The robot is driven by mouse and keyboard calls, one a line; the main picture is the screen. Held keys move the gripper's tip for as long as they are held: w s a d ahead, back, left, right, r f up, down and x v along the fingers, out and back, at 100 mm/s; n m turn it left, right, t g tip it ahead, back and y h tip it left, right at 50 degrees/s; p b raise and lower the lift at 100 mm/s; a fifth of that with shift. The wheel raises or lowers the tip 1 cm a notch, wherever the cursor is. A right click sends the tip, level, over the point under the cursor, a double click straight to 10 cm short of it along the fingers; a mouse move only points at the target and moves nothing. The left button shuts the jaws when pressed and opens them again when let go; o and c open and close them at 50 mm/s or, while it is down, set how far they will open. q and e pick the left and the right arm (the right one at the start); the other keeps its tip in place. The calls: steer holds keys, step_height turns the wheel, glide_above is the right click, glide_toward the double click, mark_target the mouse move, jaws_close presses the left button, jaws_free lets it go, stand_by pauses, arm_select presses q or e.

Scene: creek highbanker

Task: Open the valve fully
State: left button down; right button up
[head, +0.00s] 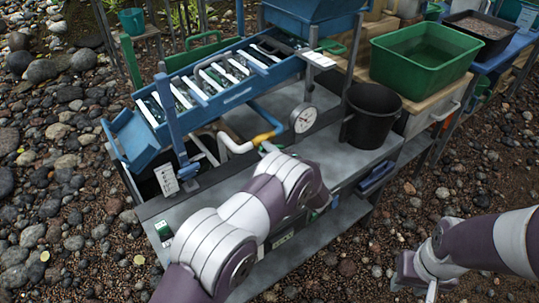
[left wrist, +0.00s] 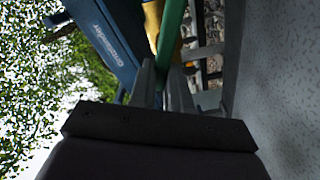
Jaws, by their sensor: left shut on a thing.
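The valve (head: 263,138) is a yellow piece on the pipe between a white elbow and a blue hose, under the blue sluice. My left gripper (head: 266,147) is at the valve, mostly hidden behind my own arm in the head view. In the left wrist view, its two fingers (left wrist: 163,80) are shut on a green bar (left wrist: 172,30), which looks like the valve's handle. Yellow shows right behind the bar. How far the handle is turned cannot be told. My right gripper (head: 414,284) hangs low at the right, over the gravel, its fingers apart and empty.
A round gauge (head: 303,118) stands just right of the valve. A black bucket (head: 371,116) and a green tub (head: 424,55) are further right. The blue sluice (head: 215,85) slopes above the grey bench (head: 345,160). Gravel surrounds the bench.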

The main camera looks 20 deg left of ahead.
arm_select(q)
steer(key=shift+s+f+n+b, duration=0.1)
steer(key=shift+f+n+b, duration=0.15)
steer(key=shift+n+b, duration=0.55)
steer(key=shift+f+n+b, duration=0.2)
steer(key=shift+n+b, duration=0.35)
steer(key=shift+n, duration=0.4)
steer(key=shift+s+f+n+b, duration=0.1)
steer(key=shift+f+n+b, duration=0.15)
steer(key=shift+n+b, duration=0.55)
steer(key=c, duration=1.1)
jaws_free()
steer(key=shift+w, duration=0.1)
steer(key=p+v, duration=0.1)
steer(key=v, duration=1.1)
steer(key=shift+s+d+p, duration=0.2)
steer(key=shift+s+p, duration=0.1)
steer(key=shift+p, duration=0.1)
